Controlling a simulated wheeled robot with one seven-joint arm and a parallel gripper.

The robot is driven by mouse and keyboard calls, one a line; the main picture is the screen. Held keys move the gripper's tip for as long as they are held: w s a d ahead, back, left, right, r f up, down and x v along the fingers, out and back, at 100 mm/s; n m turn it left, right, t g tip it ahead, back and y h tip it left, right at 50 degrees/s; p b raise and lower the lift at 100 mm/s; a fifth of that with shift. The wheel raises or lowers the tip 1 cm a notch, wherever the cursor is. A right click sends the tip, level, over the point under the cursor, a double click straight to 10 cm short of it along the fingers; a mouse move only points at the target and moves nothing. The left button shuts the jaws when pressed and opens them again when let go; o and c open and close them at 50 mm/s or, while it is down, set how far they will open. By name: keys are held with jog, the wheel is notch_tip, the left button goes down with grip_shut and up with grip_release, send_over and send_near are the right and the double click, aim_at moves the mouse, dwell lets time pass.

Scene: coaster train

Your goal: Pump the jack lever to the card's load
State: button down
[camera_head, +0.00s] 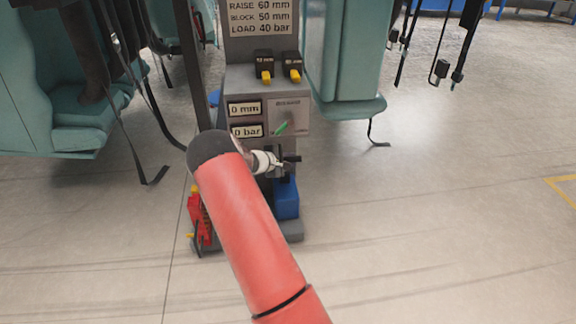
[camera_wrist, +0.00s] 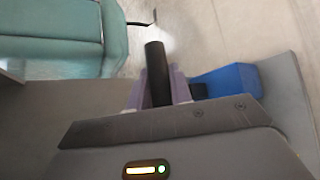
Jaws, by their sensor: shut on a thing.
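The card (camera_head: 258,17) on the grey jack stand reads RAISE 60 mm, BLOCK 50 mm, LOAD 40 bar. Below it, one display (camera_head: 245,109) shows 0 mm. The lower display (camera_head: 247,131) reads 0 bar, its left edge partly covered by my arm. A release panel (camera_head: 289,106) with a green-marked knob sits beside them. My gripper (camera_head: 284,161) is at the stand's front, below the panel. In the wrist view, its pale fingers are shut around the black jack lever (camera_wrist: 156,62), whose end sticks out beyond them. The lever's base is hidden.
Teal train seats (camera_head: 345,60) with hanging straps flank the stand. The floor at right is open.

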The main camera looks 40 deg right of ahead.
jog(key=shift+w+d+r, duration=0.15)
jog(key=shift+w+r, duration=0.1)
jog(key=shift+r, duration=0.05)
jog(key=c, duration=1.3)
grip_release()
jog(key=shift+f, duration=0.1)
jog(key=shift+o, duration=0.2)
jog(key=v, duration=0.7)
jog(key=shift+a, duration=0.35)
jog(key=shift+o, duration=0.3)
